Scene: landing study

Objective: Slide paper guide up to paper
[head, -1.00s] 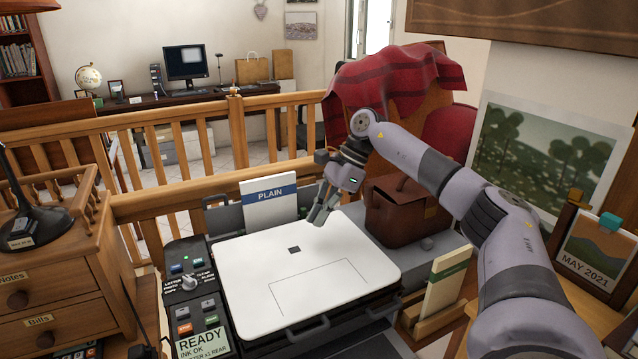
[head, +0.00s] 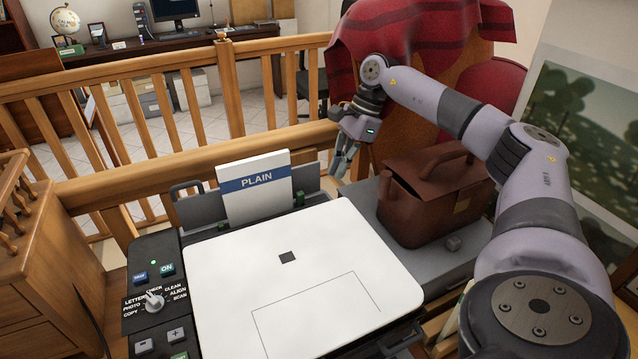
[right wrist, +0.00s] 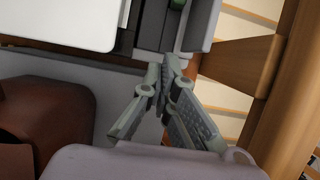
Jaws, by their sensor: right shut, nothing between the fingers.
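The paper (head: 256,188), a white sheet with a blue PLAIN band, stands upright in the rear feed of the printer (head: 300,285). A small green tab, seemingly the paper guide (head: 300,199), sits by the paper's lower right edge; I cannot tell whether they touch. A green part also shows at the top of the right wrist view (right wrist: 178,4). My right gripper (head: 342,165) is shut and empty, to the right of the paper and apart from it. Its fingers also show in the right wrist view (right wrist: 164,75). My left gripper is out of view.
A wooden railing (head: 130,180) runs behind the printer. A control panel (head: 153,300) lies left of the white lid.

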